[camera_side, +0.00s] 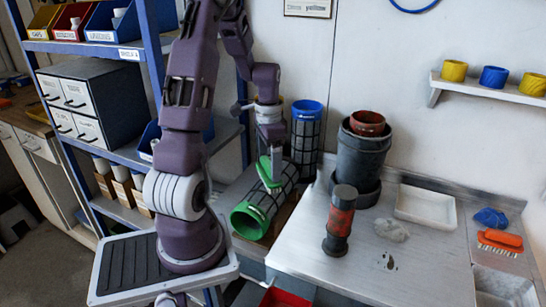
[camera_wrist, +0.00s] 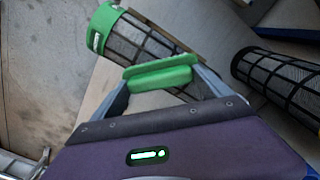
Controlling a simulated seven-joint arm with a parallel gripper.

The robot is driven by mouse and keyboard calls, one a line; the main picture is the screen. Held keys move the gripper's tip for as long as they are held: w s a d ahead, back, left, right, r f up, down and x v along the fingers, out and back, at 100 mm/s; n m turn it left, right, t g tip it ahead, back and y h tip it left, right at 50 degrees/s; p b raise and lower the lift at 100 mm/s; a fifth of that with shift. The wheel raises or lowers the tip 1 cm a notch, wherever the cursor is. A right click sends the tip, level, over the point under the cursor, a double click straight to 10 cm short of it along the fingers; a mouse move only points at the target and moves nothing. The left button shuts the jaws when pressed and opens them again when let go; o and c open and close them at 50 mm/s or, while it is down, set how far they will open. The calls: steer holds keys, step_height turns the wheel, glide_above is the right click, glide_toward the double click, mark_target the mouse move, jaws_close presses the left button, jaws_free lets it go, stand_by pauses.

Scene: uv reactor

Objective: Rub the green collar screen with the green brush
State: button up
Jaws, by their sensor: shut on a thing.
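The green collar screen (camera_side: 267,199) is a dark mesh cylinder with a green collar, lying tilted on its side just left of the metal bench. In the wrist view the screen (camera_wrist: 149,42) lies behind the brush, its collar to the upper left. My gripper (camera_side: 268,168) is shut on the green brush (camera_side: 264,172), over the middle of the screen. The brush also shows between the fingers in the wrist view (camera_wrist: 160,76). It overlaps the mesh in both views; I cannot tell whether it touches. The bristles are hidden.
A blue collar screen (camera_side: 306,128) stands upright behind. On the bench (camera_side: 310,255) are a dark bucket (camera_side: 357,158), a red-and-black cylinder (camera_side: 339,222), a white tray (camera_side: 425,207), and orange (camera_side: 500,239) and blue (camera_side: 491,217) brushes. A blue shelf rack (camera_side: 150,50) stands left.

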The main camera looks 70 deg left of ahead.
steer(key=s+d, duration=0.3)
steer(key=shift+s+d, duration=0.2)
steer(key=shift+s+d+r, duration=0.1)
steer(key=shift+r, duration=0.05)
step_height(320, 180, up, 8)
stand_by(0.6)
steer(key=shift+r, duration=0.1)
